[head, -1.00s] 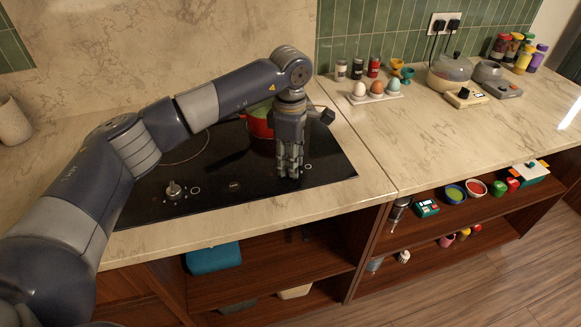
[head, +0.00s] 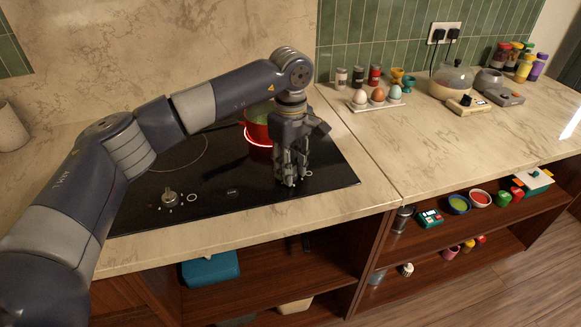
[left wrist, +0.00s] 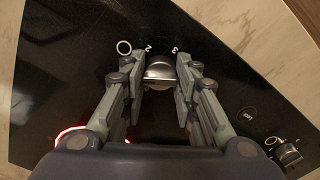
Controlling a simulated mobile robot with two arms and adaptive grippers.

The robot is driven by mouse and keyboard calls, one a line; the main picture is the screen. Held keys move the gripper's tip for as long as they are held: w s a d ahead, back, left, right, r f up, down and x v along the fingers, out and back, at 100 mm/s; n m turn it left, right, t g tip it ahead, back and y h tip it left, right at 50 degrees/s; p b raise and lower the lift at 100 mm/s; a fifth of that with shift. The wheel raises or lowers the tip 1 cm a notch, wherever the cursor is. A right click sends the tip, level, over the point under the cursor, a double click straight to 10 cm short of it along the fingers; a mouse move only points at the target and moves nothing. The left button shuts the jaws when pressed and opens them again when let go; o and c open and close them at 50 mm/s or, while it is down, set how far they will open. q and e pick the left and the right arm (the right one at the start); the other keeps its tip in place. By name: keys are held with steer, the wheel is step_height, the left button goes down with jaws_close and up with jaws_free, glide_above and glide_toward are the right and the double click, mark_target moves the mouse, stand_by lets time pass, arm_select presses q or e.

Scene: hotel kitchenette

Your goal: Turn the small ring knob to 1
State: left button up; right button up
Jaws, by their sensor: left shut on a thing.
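The small ring knob (left wrist: 160,71) is a round silver knob on the black hob (head: 225,205). In the left wrist view it sits between the two fingers of my left gripper (left wrist: 161,78), which is shut on it. Printed marks, including a circle and a 2, show beside it. In the head view my left gripper (head: 289,183) points down at the front right of the hob and hides the knob. The ring under the red pot (head: 253,131) glows red. Which mark the knob points to cannot be told. My right gripper is not in view.
A second silver knob (head: 170,198) stands at the hob's front left. Eggs in a holder (head: 376,104), jars and small appliances stand on the counter (head: 420,140) to the right. Open shelves (head: 275,285) with small items lie below.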

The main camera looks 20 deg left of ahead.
arm_select(q)
steer(key=o, duration=1.1)
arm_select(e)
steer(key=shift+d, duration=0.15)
arm_select(q)
step_height(320, 180, up, 12)
stand_by(0.3)
